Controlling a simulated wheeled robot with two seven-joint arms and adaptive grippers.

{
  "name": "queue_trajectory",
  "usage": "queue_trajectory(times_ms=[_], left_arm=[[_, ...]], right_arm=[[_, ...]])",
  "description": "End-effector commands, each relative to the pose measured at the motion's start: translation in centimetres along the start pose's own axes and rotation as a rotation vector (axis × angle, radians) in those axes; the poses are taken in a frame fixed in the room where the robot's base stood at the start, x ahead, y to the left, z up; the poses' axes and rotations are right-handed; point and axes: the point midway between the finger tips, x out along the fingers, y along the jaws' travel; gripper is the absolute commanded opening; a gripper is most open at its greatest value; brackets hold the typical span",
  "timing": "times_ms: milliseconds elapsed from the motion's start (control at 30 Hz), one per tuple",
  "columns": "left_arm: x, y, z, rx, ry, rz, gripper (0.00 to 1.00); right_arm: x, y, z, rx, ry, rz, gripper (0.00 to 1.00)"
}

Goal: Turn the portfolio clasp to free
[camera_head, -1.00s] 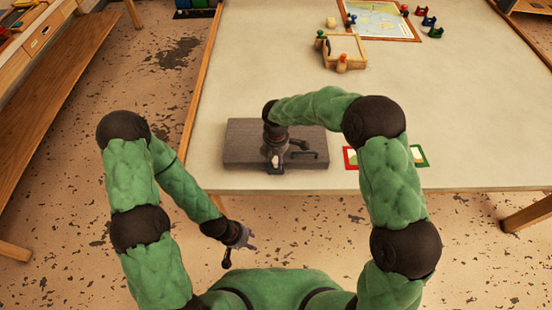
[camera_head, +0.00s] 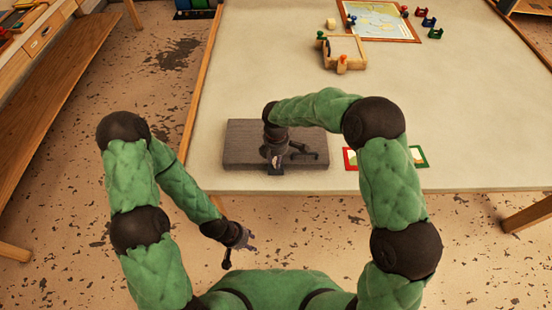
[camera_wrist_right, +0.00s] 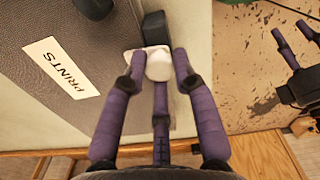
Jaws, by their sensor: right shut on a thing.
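A pale, rounded clasp knob (camera_wrist_right: 157,65) sits beside a black block (camera_wrist_right: 154,28). My right gripper (camera_head: 275,163) is over the case's front; in the wrist view its purple fingers (camera_wrist_right: 160,58) are closed around the knob, partly hiding it. My left gripper (camera_head: 238,256) hangs low, apart from the table, with its fingers spread and empty.
Red and green framed cards (camera_head: 417,156) lie right of the portfolio, partly behind my right arm. A wooden tray (camera_head: 342,50), a framed map (camera_head: 380,20) and several coloured pieces stand farther back. The middle of the table (camera_head: 275,80) is clear.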

Motion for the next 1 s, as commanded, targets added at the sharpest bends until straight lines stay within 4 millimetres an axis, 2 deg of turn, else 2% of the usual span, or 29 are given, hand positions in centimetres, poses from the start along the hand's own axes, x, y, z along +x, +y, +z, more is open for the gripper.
queue_trajectory(times_ms=[1000], left_arm=[[0.80, -0.29, -0.03, 0.000, 0.000, 0.000, 0.40]], right_arm=[[0.10, 0.00, 0.00, 0.918, 0.000, 0.000, 0.00]])
